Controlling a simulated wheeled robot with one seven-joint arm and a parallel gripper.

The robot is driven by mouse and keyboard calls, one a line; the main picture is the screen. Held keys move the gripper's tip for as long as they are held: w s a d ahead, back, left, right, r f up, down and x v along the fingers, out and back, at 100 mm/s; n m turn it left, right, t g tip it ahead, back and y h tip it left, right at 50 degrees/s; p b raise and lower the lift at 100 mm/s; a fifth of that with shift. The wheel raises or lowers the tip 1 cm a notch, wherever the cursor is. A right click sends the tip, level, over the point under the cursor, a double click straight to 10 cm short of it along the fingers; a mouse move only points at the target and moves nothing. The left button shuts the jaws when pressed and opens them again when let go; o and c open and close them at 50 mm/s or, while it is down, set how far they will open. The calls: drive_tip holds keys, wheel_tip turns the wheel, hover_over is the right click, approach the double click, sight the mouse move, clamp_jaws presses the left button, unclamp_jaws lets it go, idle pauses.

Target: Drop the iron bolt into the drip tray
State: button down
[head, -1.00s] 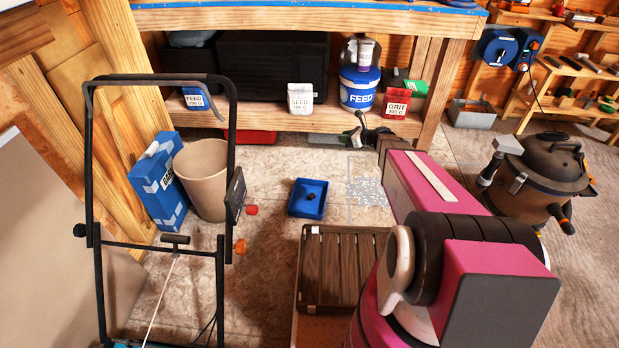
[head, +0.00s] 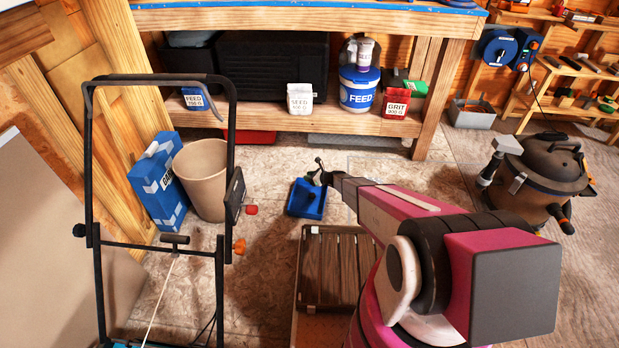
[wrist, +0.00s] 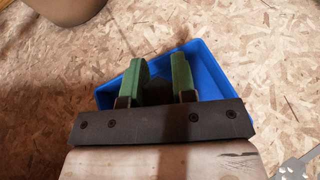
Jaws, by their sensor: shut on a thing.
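The drip tray appears to be the small blue tray (head: 300,211) on the floor; it also shows in the wrist view (wrist: 213,72) behind and below the fingers. My gripper (head: 318,178) is over the tray's far right part in the head view. In the wrist view its two green fingers (wrist: 160,72) are set a little apart over the tray. It is shut on a small dark piece, taken as the iron bolt (head: 319,162), whose end shows at the fingertips in the head view. The bolt is not clear in the wrist view. A small dark thing lies inside the tray.
A brown slatted crate (head: 312,232) stands just in front of the tray. A tan bin (head: 202,180), a blue box (head: 158,183) and a black mower handle (head: 234,120) are to the left. The workbench shelf (head: 265,120) is behind; a shop vacuum (head: 540,175) stands right.

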drive_tip(key=shift+f, duration=2.95)
drive_tip(key=c, duration=0.8)
unclamp_jaws()
drive_tip(key=shift+c, duration=0.2)
drive_tip(key=v, duration=1.1)
drive_tip(key=shift+f, duration=0.1)
